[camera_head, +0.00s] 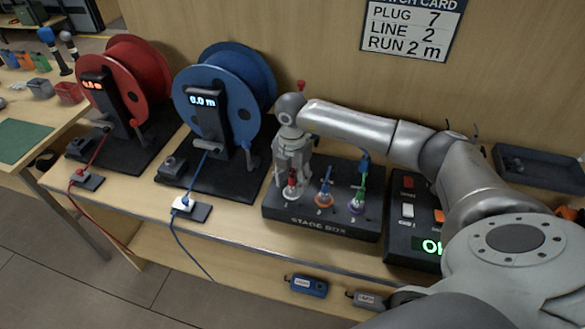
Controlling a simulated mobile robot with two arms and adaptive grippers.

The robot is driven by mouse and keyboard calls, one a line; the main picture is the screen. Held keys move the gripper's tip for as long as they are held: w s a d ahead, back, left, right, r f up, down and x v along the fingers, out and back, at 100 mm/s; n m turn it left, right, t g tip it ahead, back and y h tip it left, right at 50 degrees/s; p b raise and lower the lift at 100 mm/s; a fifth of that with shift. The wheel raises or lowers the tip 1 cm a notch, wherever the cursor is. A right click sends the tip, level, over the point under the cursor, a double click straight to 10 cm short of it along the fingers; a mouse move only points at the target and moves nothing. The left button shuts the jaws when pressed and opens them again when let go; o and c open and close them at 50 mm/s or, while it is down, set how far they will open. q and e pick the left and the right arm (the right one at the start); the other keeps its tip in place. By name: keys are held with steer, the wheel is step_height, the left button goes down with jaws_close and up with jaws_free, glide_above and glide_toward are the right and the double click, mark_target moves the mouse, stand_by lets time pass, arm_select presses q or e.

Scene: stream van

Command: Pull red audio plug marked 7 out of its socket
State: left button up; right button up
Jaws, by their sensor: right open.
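The black stage box (330,234) sits on the wooden bench, with several coloured plugs standing in its top. A red plug (291,190) stands at the front left of the box; its number is too small to read. My right gripper (291,180) points down over this red plug, with its fingers open around or just in front of it; I cannot tell whether they touch. A blue plug (326,180) and a green plug (361,181) stand to the right. The gripper and wrist hide the box's back left part. My left gripper is not in view.
A red cable reel (143,75) and a blue cable reel (258,70) stand to the left. A control box (408,190) with a lit display is at the right, beside my arm. A card on the back wall (412,22) reads plug 7, line 2, run 2 m.

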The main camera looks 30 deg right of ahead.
steer(key=shift+f, duration=0.15)
steer(key=shift+c, duration=0.4)
jaws_close()
